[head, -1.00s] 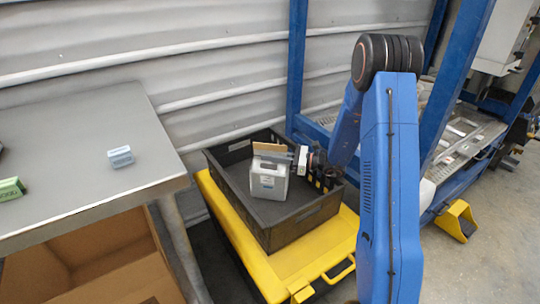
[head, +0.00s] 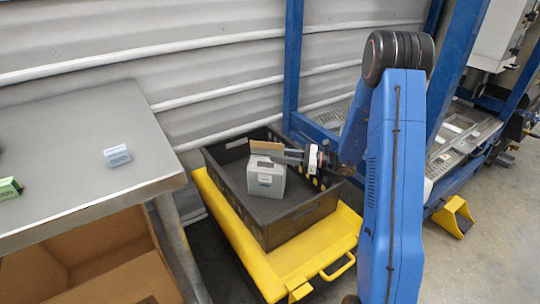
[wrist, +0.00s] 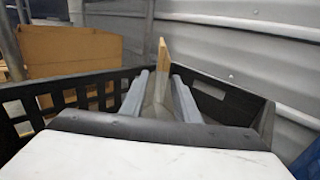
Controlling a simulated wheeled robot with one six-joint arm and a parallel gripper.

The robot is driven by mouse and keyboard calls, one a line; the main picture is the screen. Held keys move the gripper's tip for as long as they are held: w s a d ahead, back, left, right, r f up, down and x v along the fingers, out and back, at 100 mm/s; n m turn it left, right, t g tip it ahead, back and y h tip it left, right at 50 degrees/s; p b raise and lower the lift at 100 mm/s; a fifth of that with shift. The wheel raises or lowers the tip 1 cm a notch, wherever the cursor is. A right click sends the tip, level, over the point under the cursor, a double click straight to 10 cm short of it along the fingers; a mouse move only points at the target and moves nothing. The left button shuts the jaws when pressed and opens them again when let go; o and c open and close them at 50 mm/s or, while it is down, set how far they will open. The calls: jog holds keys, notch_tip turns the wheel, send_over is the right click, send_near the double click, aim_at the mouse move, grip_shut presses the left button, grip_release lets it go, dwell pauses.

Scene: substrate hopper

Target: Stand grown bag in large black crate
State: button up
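The large black crate (head: 290,228) sits on a yellow cart. The grown bag (head: 266,180), a pale grey block with a tan upright piece (head: 266,147) at its top, stands upright inside the crate, toward its back half. My gripper (head: 282,154) reaches in from the right at the height of the bag's top. In the wrist view the two grey fingers (wrist: 160,78) are spread apart, with the tan piece (wrist: 163,54) showing between their tips and a gap on each side. The bag's body is mostly hidden there. The crate wall (wrist: 85,95) shows beyond.
A metal table (head: 75,130) at the left holds a small blue-white box (head: 117,155) and a green box (head: 9,188). A cardboard box (head: 95,255) is below it. The yellow cart (head: 285,268) carries the crate. A blue frame (head: 296,70) stands behind at right. The crate's front floor is bare.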

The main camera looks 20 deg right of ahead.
jog(key=v, duration=0.7)
jog(key=shift+s+d, duration=0.1)
jog(key=s+a+r+n+g+h, duration=0.2)
jog(key=s+a+r+n+g, duration=0.15)
jog(key=s, duration=0.35)
jog(key=s+a+r+n+g+h, duration=0.2)
jog(key=s+a+r+n, duration=0.1)
jog(key=s+a+n, duration=0.3)
jog(key=s+a+r+n+g+h, duration=0.2)
jog(key=s+a+r+n+g, duration=0.1)
jog(key=s, duration=0.5)
jog(key=s+d+r+n+t+h, duration=0.2)
jog(key=s+d+n+h, duration=0.2)
jog(key=s, duration=0.4)
jog(key=s+d+r+n+t+h, duration=0.3)
jog(key=s+n+h, duration=0.3)
jog(key=s, duration=0.3)
jog(key=shift+d+n, duration=0.35)
jog(key=shift+d, duration=0.5)
jog(key=shift+t, duration=0.25)
